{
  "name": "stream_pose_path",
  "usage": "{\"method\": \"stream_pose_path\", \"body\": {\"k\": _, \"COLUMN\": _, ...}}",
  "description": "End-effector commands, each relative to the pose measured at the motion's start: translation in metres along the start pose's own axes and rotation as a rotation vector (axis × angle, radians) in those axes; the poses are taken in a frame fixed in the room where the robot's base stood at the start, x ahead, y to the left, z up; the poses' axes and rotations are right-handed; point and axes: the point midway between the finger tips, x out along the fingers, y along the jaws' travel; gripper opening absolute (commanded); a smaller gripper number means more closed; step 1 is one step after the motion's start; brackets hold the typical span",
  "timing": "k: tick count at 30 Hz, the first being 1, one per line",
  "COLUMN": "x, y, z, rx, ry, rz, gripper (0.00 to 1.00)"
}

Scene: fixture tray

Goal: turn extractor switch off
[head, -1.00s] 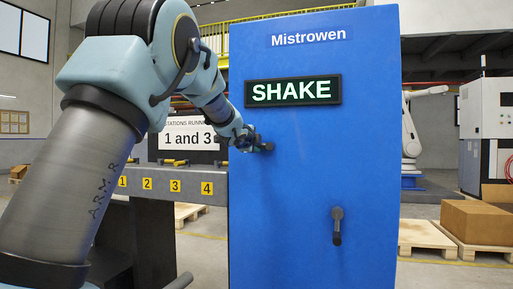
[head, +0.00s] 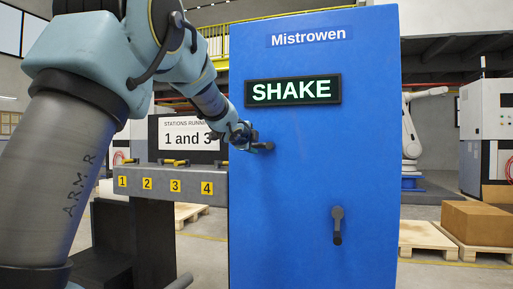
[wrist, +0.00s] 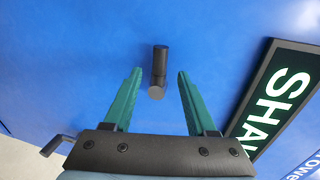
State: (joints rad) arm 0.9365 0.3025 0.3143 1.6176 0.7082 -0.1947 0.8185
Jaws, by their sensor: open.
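A dark switch lever (wrist: 159,65) stands out from the blue cabinet front, and no label naming it shows. My gripper (wrist: 160,72) is open in the wrist view, with one green finger on each side of the lever and gaps on both sides. In the head view my gripper (head: 262,146) is at the left part of the cabinet front, below the lit SHAKE sign, and mostly hides the lever. A second dark lever (head: 337,226) is lower right on the cabinet, its handle pointing down; it also shows in the wrist view (wrist: 56,144).
The blue cabinet (head: 300,190) carries the SHAKE sign (head: 292,90). A grey bench (head: 215,187) with numbered yellow labels stands at its left, with a board (head: 187,137) reading "1 and 3" behind.

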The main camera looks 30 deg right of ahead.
Motion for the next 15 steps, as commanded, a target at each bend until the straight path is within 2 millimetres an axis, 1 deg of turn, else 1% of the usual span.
{"method": "stream_pose_path", "body": {"k": 1, "x": -0.011, "y": 0.001, "z": -0.001, "rx": -0.001, "ry": 0.002, "rz": -0.003, "gripper": 0.57}}
{"method": "stream_pose_path", "body": {"k": 6, "x": -0.044, "y": 0.001, "z": -0.001, "rx": -0.002, "ry": 0.001, "rz": -0.002, "gripper": 0.57}}
{"method": "stream_pose_path", "body": {"k": 10, "x": -0.062, "y": 0.001, "z": -0.001, "rx": -0.002, "ry": 0.002, "rz": -0.002, "gripper": 0.57}}
{"method": "stream_pose_path", "body": {"k": 15, "x": -0.074, "y": 0.001, "z": -0.001, "rx": 0.0, "ry": 0.001, "rz": 0.0, "gripper": 0.57}}
